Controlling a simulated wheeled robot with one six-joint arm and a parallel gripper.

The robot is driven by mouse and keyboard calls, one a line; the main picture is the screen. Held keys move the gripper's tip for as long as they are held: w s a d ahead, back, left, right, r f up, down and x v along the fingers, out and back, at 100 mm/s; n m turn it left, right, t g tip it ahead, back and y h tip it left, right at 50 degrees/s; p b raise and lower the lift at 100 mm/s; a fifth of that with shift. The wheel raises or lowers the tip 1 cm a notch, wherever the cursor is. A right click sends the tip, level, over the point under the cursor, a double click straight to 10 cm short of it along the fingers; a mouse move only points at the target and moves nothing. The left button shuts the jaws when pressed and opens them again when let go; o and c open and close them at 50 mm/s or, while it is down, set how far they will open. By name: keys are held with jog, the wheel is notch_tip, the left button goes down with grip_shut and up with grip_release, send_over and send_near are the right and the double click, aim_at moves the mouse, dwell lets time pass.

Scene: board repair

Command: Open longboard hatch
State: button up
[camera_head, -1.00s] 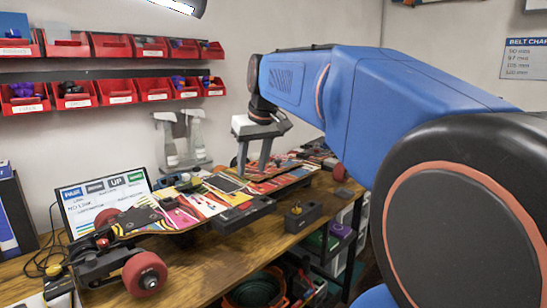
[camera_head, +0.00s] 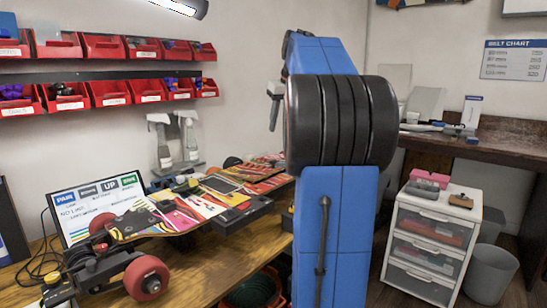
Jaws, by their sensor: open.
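The longboard (camera_head: 183,211) lies across the workbench with its colourful graphic deck facing up and red wheels at its near end. A dark rectangular panel (camera_head: 222,184), perhaps the hatch, sits in the middle of the deck. I cannot tell whether it is raised. My gripper (camera_head: 275,112) is raised well above the far end of the board, apart from it and to the right of the panel. Only part of the gripper shows, as my arm covers the rest; it is open with nothing visible in it. My arm also hides the board's far end.
A lit screen (camera_head: 100,207) stands behind the board's near end. Spray bottles (camera_head: 189,138) stand at the wall below red bins (camera_head: 110,92). A white drawer unit (camera_head: 434,240) and a second bench (camera_head: 475,150) are at right.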

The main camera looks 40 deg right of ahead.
jog(key=x, duration=1.4)
jog(key=shift+w+f, duration=0.15)
jog(key=shift+f, duration=0.1)
grip_shut()
